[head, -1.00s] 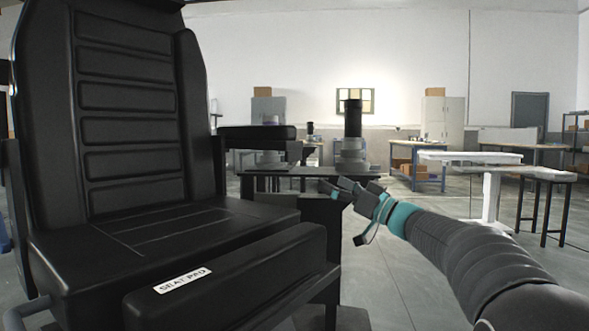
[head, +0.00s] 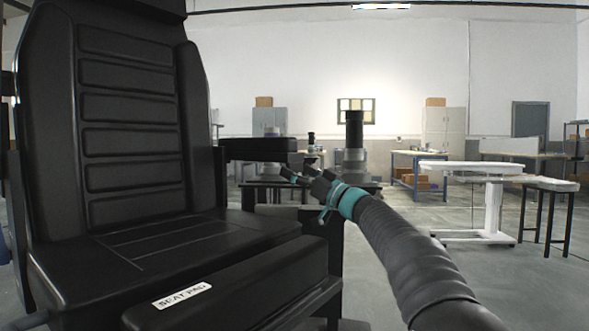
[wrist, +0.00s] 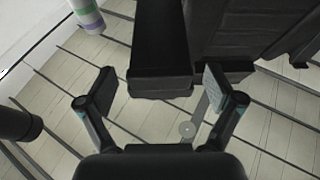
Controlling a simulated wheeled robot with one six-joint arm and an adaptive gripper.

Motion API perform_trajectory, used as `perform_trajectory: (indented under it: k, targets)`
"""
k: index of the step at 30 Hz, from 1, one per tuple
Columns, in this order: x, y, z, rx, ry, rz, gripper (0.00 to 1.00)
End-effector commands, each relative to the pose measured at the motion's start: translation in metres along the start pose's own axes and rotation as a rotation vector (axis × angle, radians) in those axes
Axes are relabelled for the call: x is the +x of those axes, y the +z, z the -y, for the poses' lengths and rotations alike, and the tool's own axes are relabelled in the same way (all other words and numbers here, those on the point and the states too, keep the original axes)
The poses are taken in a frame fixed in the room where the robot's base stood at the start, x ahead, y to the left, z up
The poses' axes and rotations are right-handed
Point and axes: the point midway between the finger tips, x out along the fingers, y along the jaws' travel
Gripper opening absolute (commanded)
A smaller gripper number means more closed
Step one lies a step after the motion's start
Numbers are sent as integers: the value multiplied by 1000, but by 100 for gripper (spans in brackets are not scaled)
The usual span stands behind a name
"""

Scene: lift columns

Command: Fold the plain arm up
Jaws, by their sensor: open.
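The plain arm (head: 258,148) is a black padded armrest on the right side of a black chair (head: 110,130). It lies level, pointing forward, and carries no label that I can see. My gripper (head: 300,165) is just off its front end, to the right. In the wrist view my gripper (wrist: 158,88) is open and empty. A dark block, which looks like the arm (wrist: 160,75), reaches toward the space between the fingers. I cannot tell whether the right finger touches the chair parts behind it.
A white table (head: 470,168) and a dark-legged stool (head: 550,187) stand at the right. Floor between is clear.

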Motion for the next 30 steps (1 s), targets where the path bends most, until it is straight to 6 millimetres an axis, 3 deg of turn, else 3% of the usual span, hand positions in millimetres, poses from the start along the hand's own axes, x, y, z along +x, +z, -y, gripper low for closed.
perform_trajectory:
  k: [13, 21, 24, 30]
  targets:
    - [10, 0, 0, 0, 0, 0, 92]
    - [10, 0, 0, 0, 0, 0, 24]
    - [10, -1, 0, 0, 0, -1, 3]
    - [10, -6, -4, -2, 5, 5, 3]
